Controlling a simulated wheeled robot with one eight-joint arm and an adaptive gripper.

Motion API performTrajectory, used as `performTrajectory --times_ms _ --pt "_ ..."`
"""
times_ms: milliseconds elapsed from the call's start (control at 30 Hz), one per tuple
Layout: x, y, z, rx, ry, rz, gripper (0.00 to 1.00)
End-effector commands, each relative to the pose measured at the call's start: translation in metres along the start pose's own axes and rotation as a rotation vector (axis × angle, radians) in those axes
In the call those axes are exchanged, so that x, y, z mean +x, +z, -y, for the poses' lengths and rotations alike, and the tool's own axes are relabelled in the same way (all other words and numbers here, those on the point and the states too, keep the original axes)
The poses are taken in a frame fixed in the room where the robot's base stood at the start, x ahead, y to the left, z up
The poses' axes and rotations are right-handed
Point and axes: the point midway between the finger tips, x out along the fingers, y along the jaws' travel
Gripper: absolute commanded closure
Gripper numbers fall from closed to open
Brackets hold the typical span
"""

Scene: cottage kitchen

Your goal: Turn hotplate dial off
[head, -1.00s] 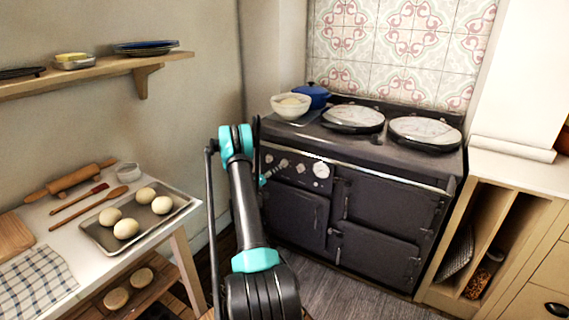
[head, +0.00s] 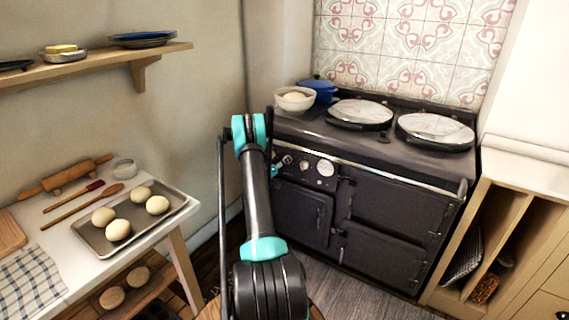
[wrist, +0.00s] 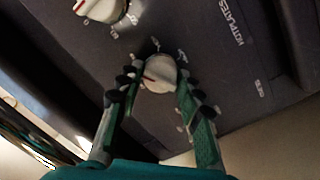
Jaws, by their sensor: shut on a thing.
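A white round dial with a red mark (wrist: 161,72) sits on the dark stove panel in the wrist view, below printed lettering that reads HOTPLATES. My gripper (wrist: 156,80) has its two green and black fingers on either side of this dial and is shut on it. The red mark lies on the dial's left part in the picture. In the head view my gripper is at the left end of the stove's front panel, mostly hidden behind my arm, and the held dial cannot be made out.
A second white dial (wrist: 103,9) is at the wrist view's upper left. The dark stove (head: 350,200) bears two round lids, a white bowl (head: 295,99) and a blue pot (head: 320,91). A table with a dough tray (head: 185,208) stands left. Floor shows before the stove.

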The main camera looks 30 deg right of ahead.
Motion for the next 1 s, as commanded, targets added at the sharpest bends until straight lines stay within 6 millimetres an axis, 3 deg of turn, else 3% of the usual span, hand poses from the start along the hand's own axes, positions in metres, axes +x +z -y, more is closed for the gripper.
performTrajectory --times_ms 133,467,1000 --pt "-0.0001 -0.0003 0.0007 0.0 -0.001 -0.001 0.94" --pt "-0.0004 -0.0002 0.0013 -0.054 0.001 -0.004 0.94" --pt "-0.001 0.001 0.0022 -0.485 0.023 -0.03 0.94"
